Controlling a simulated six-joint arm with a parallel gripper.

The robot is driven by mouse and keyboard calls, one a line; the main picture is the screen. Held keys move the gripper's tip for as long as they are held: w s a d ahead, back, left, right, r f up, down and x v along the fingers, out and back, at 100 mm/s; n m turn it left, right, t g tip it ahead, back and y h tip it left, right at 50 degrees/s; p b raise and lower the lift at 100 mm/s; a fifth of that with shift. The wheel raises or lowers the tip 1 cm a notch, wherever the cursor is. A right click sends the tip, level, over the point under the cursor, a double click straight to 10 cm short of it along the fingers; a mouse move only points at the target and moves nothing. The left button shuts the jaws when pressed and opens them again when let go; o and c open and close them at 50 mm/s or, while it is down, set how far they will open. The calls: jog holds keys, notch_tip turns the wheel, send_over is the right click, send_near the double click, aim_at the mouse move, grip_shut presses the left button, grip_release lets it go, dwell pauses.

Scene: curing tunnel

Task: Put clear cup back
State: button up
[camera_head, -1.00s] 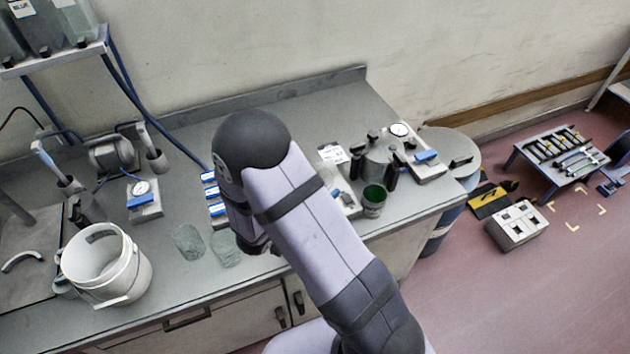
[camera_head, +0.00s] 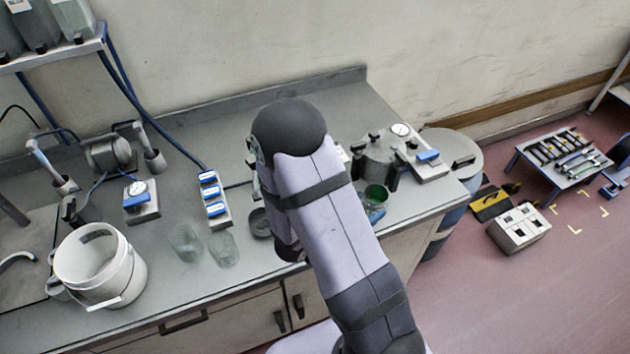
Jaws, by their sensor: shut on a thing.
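Two clear, slightly greenish cups stand side by side on the grey bench: a left clear cup (camera_head: 186,243) and a right clear cup (camera_head: 223,249). They are right of the white bucket. My arm crosses the middle of the view, and its dark wrist part hangs over the bench to the right of these cups. My gripper's fingers are hidden behind my arm, so what they hold does not show. A cup with a green inside (camera_head: 375,194) stands just right of my arm, partly covered by it.
A white bucket (camera_head: 98,268) stands at the bench's front left. A strip with blue labels (camera_head: 213,200) lies behind the cups. A small dark dish (camera_head: 259,222) sits close left of my arm. A grey pot (camera_head: 376,160) and a gauge box (camera_head: 418,150) stand at right.

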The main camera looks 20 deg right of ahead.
jog(key=w+d+r+b, duration=0.1)
jog(key=w+d, duration=0.1)
jog(key=d, duration=0.3)
jog(key=w+d+r+b, duration=0.1)
jog(key=w+d+r, duration=0.1)
jog(key=d, duration=0.4)
jog(key=w+r+n+t+y, duration=0.1)
jog(key=w+r+n+t, duration=0.1)
jog(key=w, duration=0.2)
jog(key=w+a+r+n+t+y, duration=0.1)
jog(key=w+r+n+t, duration=0.1)
jog(key=w, duration=0.3)
jog(key=w+a+r+n+t+y, duration=0.1)
jog(key=w+r+n+t+y, duration=0.1)
jog(key=w, duration=0.3)
jog(key=shift+w+r, duration=0.2)
jog(key=shift+r, duration=0.25)
jog(key=w+a+n+t+y, duration=0.3)
jog(key=w+a+n+y, duration=0.25)
jog(key=a, duration=0.35)
jog(key=shift+s+a+f+n+y+p, duration=0.2)
jog(key=shift+a+f+n+y, duration=0.6)
jog(key=shift+f, duration=0.8)
jog(key=shift+s+a+f+n+y+p, duration=0.25)
jog(key=shift+a+f+y, duration=0.3)
jog(key=shift+a+f, duration=0.7)
jog(key=shift+s+a+f+n+y+p, duration=0.15)
jog(key=shift+a+f+n+y, duration=0.5)
jog(key=shift+f, duration=1.25)
jog(key=shift+f, duration=0.1)
